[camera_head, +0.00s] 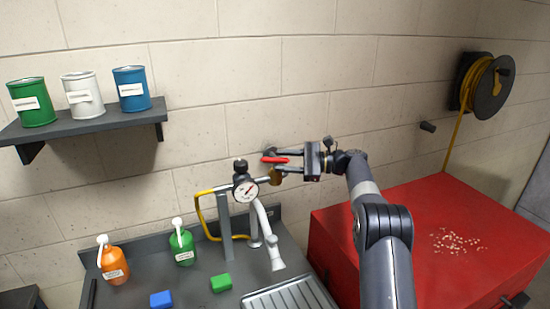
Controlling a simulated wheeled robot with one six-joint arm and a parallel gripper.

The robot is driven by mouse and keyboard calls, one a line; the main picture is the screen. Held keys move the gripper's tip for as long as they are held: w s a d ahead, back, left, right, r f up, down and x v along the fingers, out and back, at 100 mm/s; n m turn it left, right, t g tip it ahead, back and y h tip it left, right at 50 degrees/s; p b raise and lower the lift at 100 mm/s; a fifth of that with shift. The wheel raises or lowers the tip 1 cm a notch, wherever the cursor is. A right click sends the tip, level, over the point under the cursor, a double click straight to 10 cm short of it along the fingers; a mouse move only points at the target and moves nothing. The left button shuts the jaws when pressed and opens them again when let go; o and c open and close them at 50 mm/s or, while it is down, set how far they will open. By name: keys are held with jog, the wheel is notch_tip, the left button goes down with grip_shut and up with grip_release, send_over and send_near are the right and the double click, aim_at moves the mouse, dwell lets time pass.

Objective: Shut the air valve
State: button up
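The air valve shows as a red lever (273,160) above a brass-coloured body (275,179), on the pipe to the right of a round pressure gauge (246,190). The lever lies roughly level in the picture, along the line of the pipe. My gripper (278,160) points left, with one finger above the lever and one below it in the picture. The fingers are apart and the lever shows between them. I cannot tell whether either finger touches it. Part of the valve behind the lower finger is hidden.
A yellow hose (199,218) loops left of the gauge. A grey bench (205,268) carries orange (115,264) and green (182,246) bottles, blue and green blocks, and a tap (273,250). A red cabinet (420,215) is under my arm. A shelf (85,122) holds cans.

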aim_at(285, 160)
jog(key=shift+w+a, duration=0.1)
jog(key=shift+a, duration=1.45)
jog(key=shift+c, duration=0.2)
jog(key=shift+r, duration=0.15)
grip_shut()
